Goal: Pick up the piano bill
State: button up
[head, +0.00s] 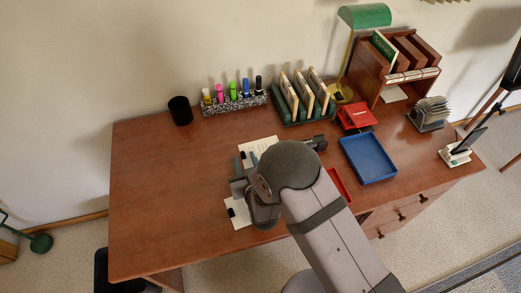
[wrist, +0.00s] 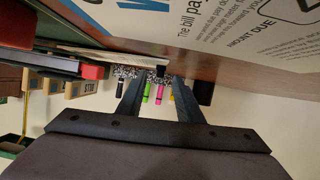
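Two white papers lie on the brown desk: one farther back (head: 262,147), one nearer the front (head: 238,213), both partly covered by my arm. Their print is too small to read in the head view. In the wrist view a printed sheet (wrist: 238,32) fills the upper right, close up, with "The bill pa" and "AMOUNT DUE" legible. I cannot tell whether it is the piano bill. My gripper (head: 246,160) is low over the desk by the back paper. In the wrist view its two fingers (wrist: 158,82) are apart, with nothing seen between them but the background.
Behind are a black cup (head: 180,110), a marker holder (head: 235,104), and a green file rack (head: 302,113). A blue tray (head: 368,158), a red punch-like object (head: 356,116) and a wooden shelf (head: 372,73) stand to the right. The desk's left side (head: 150,190) is clear.

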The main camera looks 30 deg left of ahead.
jog(key=shift+x, duration=1)
grip_shut()
jog(key=shift+r, duration=0.2)
